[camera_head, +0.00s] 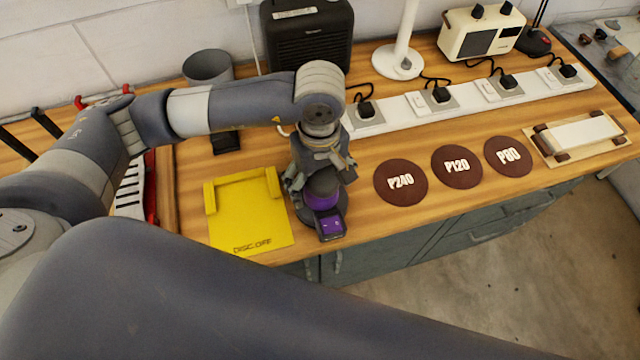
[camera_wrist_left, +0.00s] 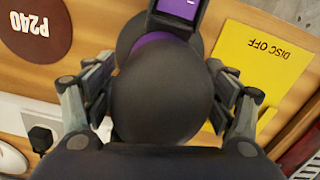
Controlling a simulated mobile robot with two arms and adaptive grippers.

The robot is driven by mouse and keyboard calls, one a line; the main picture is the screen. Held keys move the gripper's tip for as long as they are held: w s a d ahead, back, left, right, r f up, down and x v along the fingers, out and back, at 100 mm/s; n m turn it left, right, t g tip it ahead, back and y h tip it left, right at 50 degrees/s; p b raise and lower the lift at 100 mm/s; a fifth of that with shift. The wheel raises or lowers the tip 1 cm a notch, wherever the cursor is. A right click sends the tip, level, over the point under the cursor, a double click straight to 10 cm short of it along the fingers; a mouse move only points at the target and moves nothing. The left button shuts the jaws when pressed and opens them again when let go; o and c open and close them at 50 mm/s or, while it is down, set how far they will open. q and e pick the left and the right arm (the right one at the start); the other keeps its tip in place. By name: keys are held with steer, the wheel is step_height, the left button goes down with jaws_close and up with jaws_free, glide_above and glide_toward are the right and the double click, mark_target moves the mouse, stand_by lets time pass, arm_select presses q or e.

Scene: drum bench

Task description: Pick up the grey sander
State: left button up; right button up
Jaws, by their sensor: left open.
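The grey sander (camera_head: 323,186) stands on the wooden bench beside the yellow plate, with a dark rounded top and a purple body section toward the front edge. My left gripper (camera_head: 321,168) is directly above it, pointing down. In the left wrist view, the sander's dark dome (camera_wrist_left: 163,92) lies between the two open fingers of my left gripper (camera_wrist_left: 162,85), one on each side. I cannot tell whether the fingers touch it. The sander's lower part is partly hidden by its dome in the wrist view. My right gripper is not in view.
The yellow "DISC OFF" plate (camera_head: 250,222) with raised edges lies left of the sander. Brown discs P240 (camera_head: 400,194), P120 (camera_head: 457,153) and P80 (camera_head: 508,144) lie to the right. A white power strip (camera_head: 470,106), a dark heater (camera_head: 308,45) and a grey cup (camera_head: 208,68) stand behind.

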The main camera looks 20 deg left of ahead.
arm_select(q)
steer(key=shift+f, duration=0.1)
steer(key=shift+c, duration=0.6)
steer(key=c, duration=1.3)
steer(key=shift+w, duration=0.1)
